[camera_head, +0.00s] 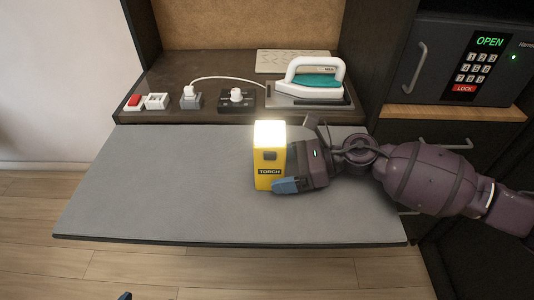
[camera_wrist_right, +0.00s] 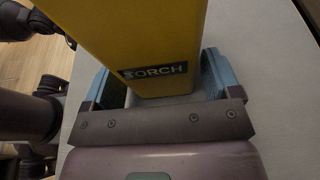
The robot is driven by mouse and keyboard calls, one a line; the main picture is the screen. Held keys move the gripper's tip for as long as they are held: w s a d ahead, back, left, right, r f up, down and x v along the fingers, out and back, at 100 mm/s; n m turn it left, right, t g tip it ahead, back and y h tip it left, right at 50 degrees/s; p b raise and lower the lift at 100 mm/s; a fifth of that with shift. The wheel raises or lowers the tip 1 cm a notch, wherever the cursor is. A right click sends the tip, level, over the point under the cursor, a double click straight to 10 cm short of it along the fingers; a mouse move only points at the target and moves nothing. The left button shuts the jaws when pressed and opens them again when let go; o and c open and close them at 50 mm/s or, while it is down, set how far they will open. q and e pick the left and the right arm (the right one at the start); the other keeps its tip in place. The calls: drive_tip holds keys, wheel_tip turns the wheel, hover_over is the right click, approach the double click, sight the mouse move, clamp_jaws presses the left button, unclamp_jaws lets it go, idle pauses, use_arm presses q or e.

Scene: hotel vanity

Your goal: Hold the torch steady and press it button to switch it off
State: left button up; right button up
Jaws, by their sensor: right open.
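The yellow torch (camera_head: 268,160) stands upright on the grey tabletop, its top glowing bright. A dark button (camera_head: 269,155) shows on its front, above the TORCH label (camera_head: 269,172). My right gripper (camera_head: 285,172) reaches in from the right, low at the torch. In the right wrist view, its blue fingers are open on either side of the torch (camera_wrist_right: 130,35), which stands between them. I cannot tell whether either finger touches it. Of my left gripper only a small blue tip (camera_head: 125,296) shows at the bottom edge of the head view, away from the torch.
The grey tabletop (camera_head: 150,190) is clear left of the torch. On the dark shelf (camera_head: 215,65) behind are a red-and-white switch (camera_head: 134,102), sockets with plugs (camera_head: 190,97), and an iron (camera_head: 316,78). A safe (camera_head: 450,65) reading OPEN stands at right.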

drive_tip(key=shift+x, duration=0.8)
use_arm(q)
drive_tip(key=shift+d, duration=0.15)
use_arm(e)
drive_tip(key=c, duration=0.6)
use_arm(q)
drive_tip(key=shift+a, duration=0.2)
clamp_jaws()
use_arm(e)
drive_tip(key=shift+o, duration=0.2)
use_arm(q)
drive_tip(key=shift+d, duration=0.2)
drive_tip(key=shift+a, duration=0.15)
